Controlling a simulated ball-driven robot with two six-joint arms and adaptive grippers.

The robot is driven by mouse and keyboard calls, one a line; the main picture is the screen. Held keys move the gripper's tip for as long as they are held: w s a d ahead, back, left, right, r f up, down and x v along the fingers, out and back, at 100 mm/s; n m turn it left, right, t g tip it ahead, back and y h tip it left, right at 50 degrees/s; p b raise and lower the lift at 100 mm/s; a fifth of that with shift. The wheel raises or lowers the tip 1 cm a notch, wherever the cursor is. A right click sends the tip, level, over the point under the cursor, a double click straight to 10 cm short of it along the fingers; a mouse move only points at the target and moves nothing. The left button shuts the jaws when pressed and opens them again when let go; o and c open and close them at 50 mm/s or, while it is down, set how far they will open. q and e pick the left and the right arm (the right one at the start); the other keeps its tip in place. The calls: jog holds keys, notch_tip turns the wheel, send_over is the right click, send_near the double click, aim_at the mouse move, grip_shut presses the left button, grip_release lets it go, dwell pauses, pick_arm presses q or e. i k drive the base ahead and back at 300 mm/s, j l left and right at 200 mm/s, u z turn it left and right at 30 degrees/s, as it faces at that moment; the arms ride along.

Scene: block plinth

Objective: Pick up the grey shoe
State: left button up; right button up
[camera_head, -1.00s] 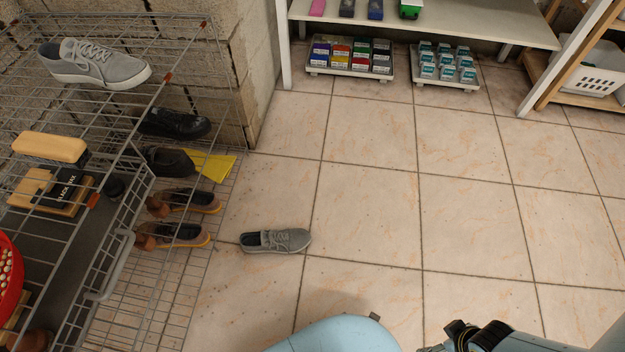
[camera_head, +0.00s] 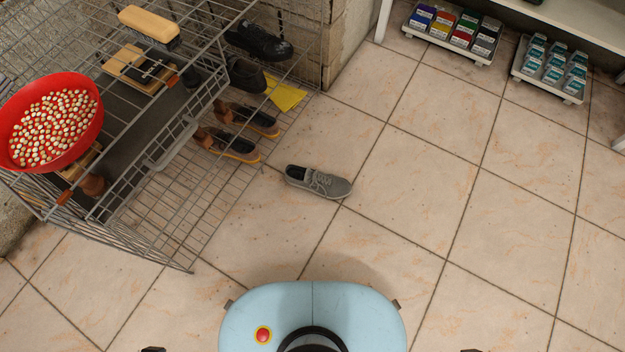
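A grey shoe (camera_head: 318,182) with lighter laces lies on the tiled floor, right of the wire rack, its toe to the right. Nothing touches it and it is in full view. No gripper is near it. Only small dark bits show at the bottom edge, left and right of my light blue base; I cannot tell what they are. Neither gripper can be made out.
The wire rack (camera_head: 187,232) at left bears a red bowl (camera_head: 17,143) of small pieces, a brush (camera_head: 149,23), dark shoes (camera_head: 258,41) and brown shoes (camera_head: 233,146). Trays of boxes (camera_head: 455,33) stand at upper right. Floor around the shoe's right and front is clear.

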aim_at(329, 186)
jog(key=i+l, duration=0.35)
jog(key=l, duration=0.2)
jog(key=i+l+u, duration=0.1)
jog(key=u, duration=0.35)
jog(key=i+l+u, duration=0.1)
jog(key=l+u, duration=0.2)
jog(key=u, duration=0.2)
jog(key=l+u, duration=0.25)
jog(key=u, duration=0.65)
